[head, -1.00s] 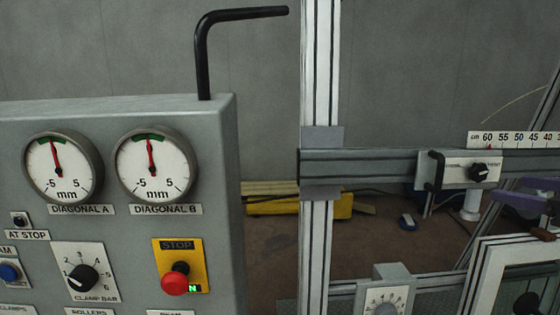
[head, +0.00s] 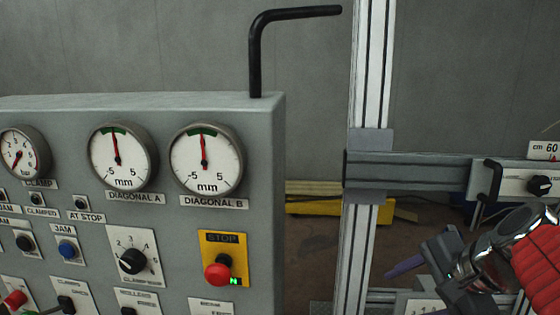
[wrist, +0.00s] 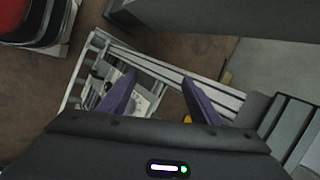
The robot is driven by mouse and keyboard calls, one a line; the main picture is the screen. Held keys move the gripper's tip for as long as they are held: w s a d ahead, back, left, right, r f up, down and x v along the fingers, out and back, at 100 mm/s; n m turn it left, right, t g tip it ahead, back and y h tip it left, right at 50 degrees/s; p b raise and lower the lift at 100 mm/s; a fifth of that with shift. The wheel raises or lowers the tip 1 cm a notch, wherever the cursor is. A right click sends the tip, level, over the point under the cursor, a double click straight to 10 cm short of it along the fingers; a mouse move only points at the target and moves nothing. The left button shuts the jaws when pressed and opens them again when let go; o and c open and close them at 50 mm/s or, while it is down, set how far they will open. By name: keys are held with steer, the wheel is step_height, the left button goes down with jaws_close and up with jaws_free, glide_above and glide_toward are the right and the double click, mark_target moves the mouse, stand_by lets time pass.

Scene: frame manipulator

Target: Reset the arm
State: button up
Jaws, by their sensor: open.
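My gripper (head: 412,266) shows at the lower right of the head view, with a dark body and a purple finger, joined to my chrome and red arm. In the wrist view my gripper (wrist: 158,100) has its two purple fingers spread apart, with nothing between them but the background. It is open and empty, in front of the metal frame and to the right of the control panel (head: 265,180). It touches nothing that I can make out.
The grey panel carries dials, knobs and a red stop button (head: 217,274); a black bent handle (head: 256,50) rises from its top. A metal upright (head: 370,80) and a horizontal rail (head: 420,172) with a scale stand at right. A yellow object (head: 320,207) lies behind on the floor.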

steer(key=s+a+f+n+h, duration=0.3)
steer(key=s+a+f+n, duration=0.3)
steer(key=n, duration=0.8)
steer(key=shift+s+a+f+g, duration=0.3)
steer(key=shift+s+a, duration=0.6)
steer(key=shift+s, duration=0.7)
steer(key=shift+c, duration=0.4)
